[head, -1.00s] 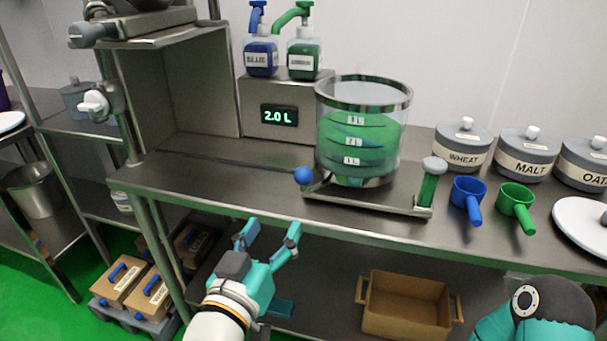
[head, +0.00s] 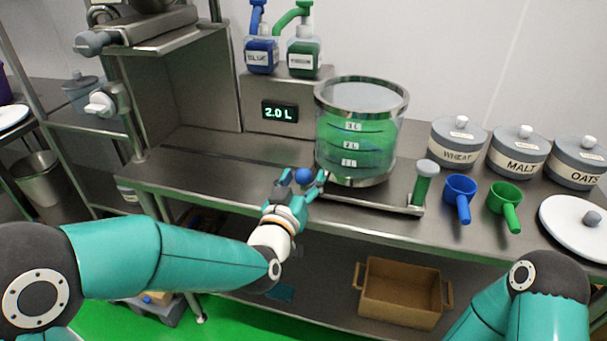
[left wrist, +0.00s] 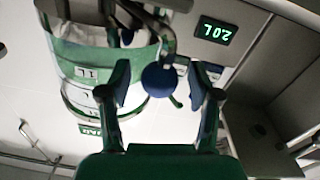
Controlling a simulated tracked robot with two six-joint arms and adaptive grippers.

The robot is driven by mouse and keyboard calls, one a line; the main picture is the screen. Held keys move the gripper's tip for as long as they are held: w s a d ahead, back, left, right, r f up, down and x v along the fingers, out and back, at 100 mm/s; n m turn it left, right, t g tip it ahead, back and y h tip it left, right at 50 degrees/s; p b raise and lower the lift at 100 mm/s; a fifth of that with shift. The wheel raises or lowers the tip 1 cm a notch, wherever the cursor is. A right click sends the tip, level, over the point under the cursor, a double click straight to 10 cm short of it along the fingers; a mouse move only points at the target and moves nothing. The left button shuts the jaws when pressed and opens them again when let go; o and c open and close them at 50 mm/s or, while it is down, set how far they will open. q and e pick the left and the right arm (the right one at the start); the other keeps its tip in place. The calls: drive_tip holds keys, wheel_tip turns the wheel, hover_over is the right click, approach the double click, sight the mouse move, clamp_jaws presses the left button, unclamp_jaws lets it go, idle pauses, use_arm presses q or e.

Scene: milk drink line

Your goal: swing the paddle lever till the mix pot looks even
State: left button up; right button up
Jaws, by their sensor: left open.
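The mix pot (head: 360,155) is a clear, metal-rimmed cylinder with level marks. Its green contents still show darker streaks, so the colour looks uneven. The paddle lever's blue ball knob (head: 303,176) sits at the pot's lower left, near the counter's front edge. My left gripper (head: 301,183) is open, with its fingers on either side of the knob. In the left wrist view the blue knob (left wrist: 160,80) lies between the two spread fingers, with gaps seen on both sides. The mix pot (left wrist: 90,58) shows upside down there. My right gripper is out of view.
The display (head: 280,112) reads 2.0 L. A green-handled post (head: 424,180) stands right of the pot. Blue (head: 460,190) and green (head: 506,198) scoops and labelled jars (head: 519,150) are farther right. A brown crate (head: 400,290) sits on the lower shelf.

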use_arm(q)
drive_tip(key=shift+w+d, duration=0.15)
drive_tip(key=shift+w, duration=0.25)
drive_tip(key=shift+c, duration=0.2)
clamp_jaws()
